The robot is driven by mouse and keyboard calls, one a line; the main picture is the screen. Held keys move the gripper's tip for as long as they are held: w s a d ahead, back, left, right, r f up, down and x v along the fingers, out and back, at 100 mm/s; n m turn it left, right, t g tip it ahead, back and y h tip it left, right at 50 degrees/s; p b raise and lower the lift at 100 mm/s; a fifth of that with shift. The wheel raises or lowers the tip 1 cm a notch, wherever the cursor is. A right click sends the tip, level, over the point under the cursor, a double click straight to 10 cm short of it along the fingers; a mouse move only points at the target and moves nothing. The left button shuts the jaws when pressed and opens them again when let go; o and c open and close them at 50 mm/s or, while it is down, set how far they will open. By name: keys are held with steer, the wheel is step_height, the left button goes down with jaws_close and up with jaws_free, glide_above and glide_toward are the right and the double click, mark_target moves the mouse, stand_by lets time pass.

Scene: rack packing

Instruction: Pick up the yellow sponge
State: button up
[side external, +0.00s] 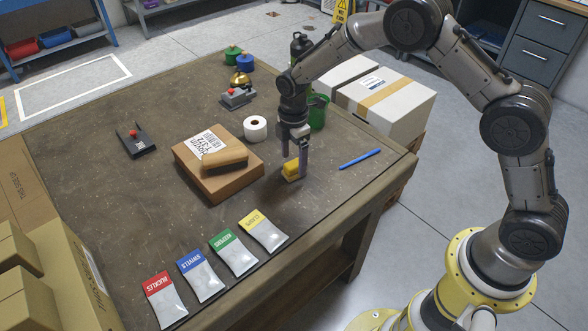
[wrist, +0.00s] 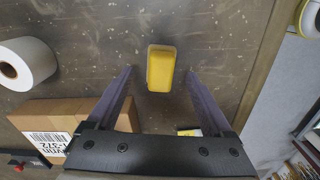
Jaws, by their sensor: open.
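The yellow sponge (side external: 290,171) is a small block on the brown table, to the right of the cardboard box. In the wrist view the sponge (wrist: 161,68) lies upper centre, with its long side pointing along the fingers. My gripper (side external: 294,163) points down at the sponge, and one finger hides part of it in the side view. In the wrist view my gripper (wrist: 159,72) is open, with one finger on each side of the sponge and a gap on both sides. I cannot tell the exact height of the fingertips above the table.
A white roll (side external: 256,128) and a green bin (side external: 318,111) stand behind. A blue pen (side external: 360,159) lies to the right. Several labelled packets (side external: 263,231) lie along the front edge.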

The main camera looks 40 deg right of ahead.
mark_target(294, 163)
steer(key=shift+f, duration=1.6)
jaws_close()
